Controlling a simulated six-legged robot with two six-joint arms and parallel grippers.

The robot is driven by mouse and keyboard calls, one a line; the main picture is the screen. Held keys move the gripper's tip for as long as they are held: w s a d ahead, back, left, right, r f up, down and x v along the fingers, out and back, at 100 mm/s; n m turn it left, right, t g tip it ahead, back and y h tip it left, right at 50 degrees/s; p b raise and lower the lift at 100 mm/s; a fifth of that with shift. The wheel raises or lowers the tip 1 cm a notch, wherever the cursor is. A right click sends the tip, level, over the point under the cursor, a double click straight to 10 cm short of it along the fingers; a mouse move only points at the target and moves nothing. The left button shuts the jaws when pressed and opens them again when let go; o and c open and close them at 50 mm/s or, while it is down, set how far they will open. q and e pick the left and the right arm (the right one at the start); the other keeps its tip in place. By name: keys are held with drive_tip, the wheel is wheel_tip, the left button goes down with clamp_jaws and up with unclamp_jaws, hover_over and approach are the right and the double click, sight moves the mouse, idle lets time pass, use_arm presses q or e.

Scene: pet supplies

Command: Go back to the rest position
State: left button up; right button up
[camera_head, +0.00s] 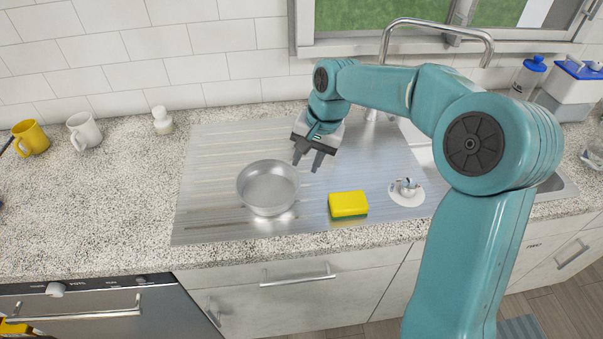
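My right arm reaches in from the right, and its gripper (309,160) hangs over the steel drainboard (215,160), just behind and to the right of a metal bowl (268,188). The two dark fingers point down and stand apart with nothing between them, so the gripper is open. The bowl sits on the drainboard, apart from the gripper as far as I can tell. A yellow and green sponge (348,205) lies on the drainboard to the right of the bowl.
A yellow mug (30,137), a white mug (84,131) and a small white bottle (162,121) stand on the speckled counter (95,200) at the left. A faucet (437,24) rises behind my arm. A blue-lidded container (572,88) stands at the back right. The left counter front is clear.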

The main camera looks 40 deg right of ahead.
drive_tip(key=shift+v, duration=0.95)
